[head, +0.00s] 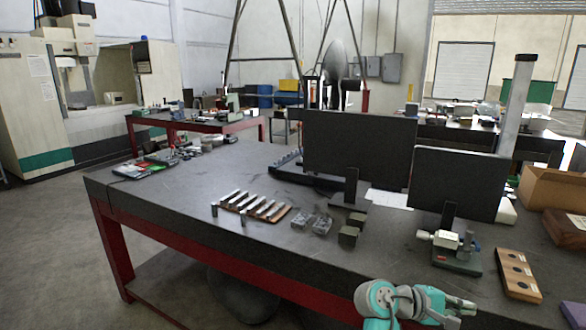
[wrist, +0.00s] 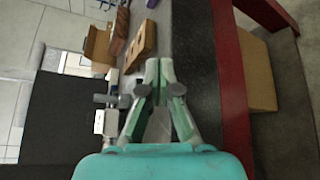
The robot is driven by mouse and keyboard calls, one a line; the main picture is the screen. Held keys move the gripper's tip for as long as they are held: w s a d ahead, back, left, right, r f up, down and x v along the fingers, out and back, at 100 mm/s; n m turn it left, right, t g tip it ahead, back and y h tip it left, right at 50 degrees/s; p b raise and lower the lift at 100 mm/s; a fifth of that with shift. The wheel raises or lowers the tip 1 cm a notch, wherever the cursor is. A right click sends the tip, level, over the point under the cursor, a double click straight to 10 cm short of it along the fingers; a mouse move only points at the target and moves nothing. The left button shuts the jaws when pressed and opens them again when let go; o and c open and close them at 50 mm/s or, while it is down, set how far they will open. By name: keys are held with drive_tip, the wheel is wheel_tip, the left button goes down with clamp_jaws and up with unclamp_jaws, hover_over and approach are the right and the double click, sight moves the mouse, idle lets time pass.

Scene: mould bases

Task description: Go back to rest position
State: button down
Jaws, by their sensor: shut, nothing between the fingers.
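My gripper (head: 470,307) is at the lower right of the head view, in front of the table's near edge region, with its fingers pointing right. In the wrist view my gripper (wrist: 159,64) has its fingertips together with nothing between them. Grey metal mould blocks (head: 322,225) lie on the dark table (head: 180,185), with two darker blocks (head: 348,237) beside them. A row of metal bars (head: 255,207) lies to their left. My gripper appears apart from all of these.
Two black monitors (head: 358,147) stand at the back. A small vise-like device (head: 458,250), a wooden block with holes (head: 517,275) and a cardboard box (head: 553,190) occupy the right side. The wooden block (wrist: 143,42) also shows in the wrist view. The table's left front is clear.

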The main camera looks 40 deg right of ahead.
drive_tip(key=w+a+f+n+t, duration=0.2)
drive_tip(key=a+f+n+t, duration=0.2)
drive_tip(key=a+f+t, duration=0.5)
drive_tip(key=w+a+f+n+t, duration=0.25)
drive_tip(key=a+f+t, duration=0.35)
drive_tip(key=f, duration=0.5)
drive_tip(key=s+a+f+t+y, duration=0.1)
drive_tip(key=s+a+t+y, duration=0.2)
drive_tip(key=a, duration=0.4)
drive_tip(key=s+a+t+y, duration=0.1)
drive_tip(key=s+a+y, duration=0.3)
drive_tip(key=a, duration=0.4)
drive_tip(key=s+a+f+t+y, duration=0.1)
drive_tip(key=s+a+y, duration=0.25)
drive_tip(key=a, duration=0.35)
drive_tip(key=s+a+r+m+t+y, duration=0.2)
drive_tip(key=s+a+r+m, duration=0.3)
drive_tip(key=s+r, duration=0.5)
drive_tip(key=shift+s+a+t, duration=0.15)
drive_tip(key=shift+a+t, duration=0.2)
drive_tip(key=shift+t, duration=0.05)
